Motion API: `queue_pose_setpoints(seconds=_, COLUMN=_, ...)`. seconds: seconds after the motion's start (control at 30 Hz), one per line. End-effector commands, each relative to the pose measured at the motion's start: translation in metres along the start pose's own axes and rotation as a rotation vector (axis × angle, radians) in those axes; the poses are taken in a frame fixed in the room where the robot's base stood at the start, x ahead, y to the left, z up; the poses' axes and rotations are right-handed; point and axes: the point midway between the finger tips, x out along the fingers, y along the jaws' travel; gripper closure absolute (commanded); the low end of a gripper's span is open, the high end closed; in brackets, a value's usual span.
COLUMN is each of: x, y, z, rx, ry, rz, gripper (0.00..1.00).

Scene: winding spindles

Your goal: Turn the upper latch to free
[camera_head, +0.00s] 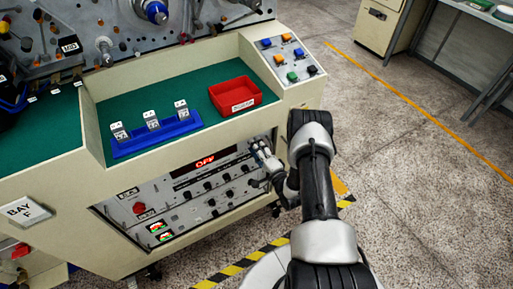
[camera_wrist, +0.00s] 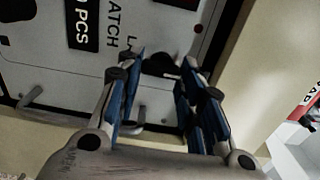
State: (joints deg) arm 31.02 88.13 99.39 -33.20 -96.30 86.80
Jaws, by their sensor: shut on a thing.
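The front panel (camera_head: 190,195) of the cream machine carries a red OFF display, several dark knobs and small lights. My gripper (camera_head: 256,147) is at the panel's upper right end. In the wrist view, my gripper's blue-padded fingers (camera_wrist: 158,80) stand on either side of a dark latch knob (camera_wrist: 160,66), beside printing that reads partly as LATCH. My gripper is shut on this knob. Its lower part and its exact turn angle are hidden or too dark to tell. In the head view my gripper covers the latch.
A green worktop holds a blue rack (camera_head: 155,138) with several tagged pieces and a red tray (camera_head: 235,96). A button box (camera_head: 288,59) stands at the right. In the wrist view, a metal handle (camera_wrist: 31,96) juts from the panel at left.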

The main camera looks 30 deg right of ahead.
Motion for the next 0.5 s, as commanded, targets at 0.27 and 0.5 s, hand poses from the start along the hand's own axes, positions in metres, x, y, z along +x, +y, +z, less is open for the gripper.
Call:
queue_pose_setpoints(seconds=0.27, x=-0.0002, y=0.0003, z=0.0002, rx=0.001, ry=0.000, rz=0.001, gripper=0.55)
queue_pose_setpoints(seconds=0.5, x=-0.0001, y=0.0001, z=0.0001, rx=0.000, ry=0.000, rz=0.000, gripper=0.45)
